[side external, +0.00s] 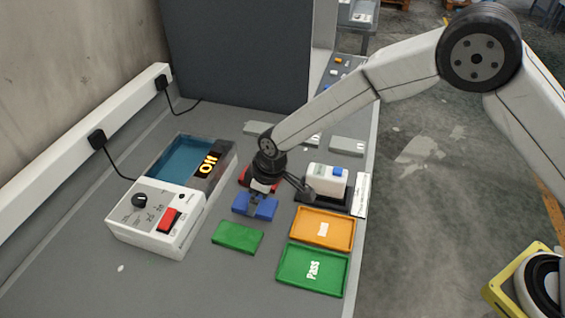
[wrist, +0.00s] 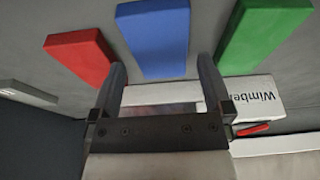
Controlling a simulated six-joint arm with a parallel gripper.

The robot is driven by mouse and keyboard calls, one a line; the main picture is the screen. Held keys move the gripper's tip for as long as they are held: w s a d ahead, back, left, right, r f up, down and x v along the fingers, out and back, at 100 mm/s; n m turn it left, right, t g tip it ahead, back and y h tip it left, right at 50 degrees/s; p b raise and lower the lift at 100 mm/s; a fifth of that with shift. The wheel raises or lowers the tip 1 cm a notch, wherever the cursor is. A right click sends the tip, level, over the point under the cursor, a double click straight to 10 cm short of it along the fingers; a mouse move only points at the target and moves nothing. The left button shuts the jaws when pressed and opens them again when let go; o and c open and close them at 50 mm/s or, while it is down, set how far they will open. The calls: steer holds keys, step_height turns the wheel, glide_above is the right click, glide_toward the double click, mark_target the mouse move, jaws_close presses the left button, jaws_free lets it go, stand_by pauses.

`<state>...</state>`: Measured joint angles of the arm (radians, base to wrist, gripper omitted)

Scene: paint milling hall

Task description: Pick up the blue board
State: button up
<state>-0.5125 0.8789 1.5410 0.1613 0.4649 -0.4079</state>
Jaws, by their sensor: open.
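The blue board (side external: 266,208) lies flat on the grey bench between a red board (side external: 246,176) and a green board (side external: 238,237). In the wrist view the blue board (wrist: 153,38) is at the top centre, ahead of the fingers. The red board (wrist: 82,58) is left of it and the green board (wrist: 262,42) right of it. My gripper (wrist: 160,75) is open and empty, with one finger near each side of the blue board's near end. In the side view my gripper (side external: 258,196) hangs over the blue board and hides part of it. Contact cannot be told.
A bath with a lit display (side external: 208,165) and a white control box (side external: 155,217) stand to the left. An orange tray (side external: 323,245) and a green "Pass" tray (side external: 285,282) lie to the right. A white device (side external: 325,181) stands close beside my gripper.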

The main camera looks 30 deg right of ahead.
steer(key=shift+x, duration=1.2)
steer(key=shift+c, duration=0.2)
steer(key=c, duration=1)
steer(key=shift+r, duration=0.15)
steer(key=shift+c, duration=0.2)
steer(key=shift+r, duration=0.8)
steer(key=s+d+r, duration=0.6)
steer(key=s+r, duration=0.5)
steer(key=s, duration=0.1)
steer(key=shift+s, duration=0.3)
steer(key=shift+d+r, duration=0.1)
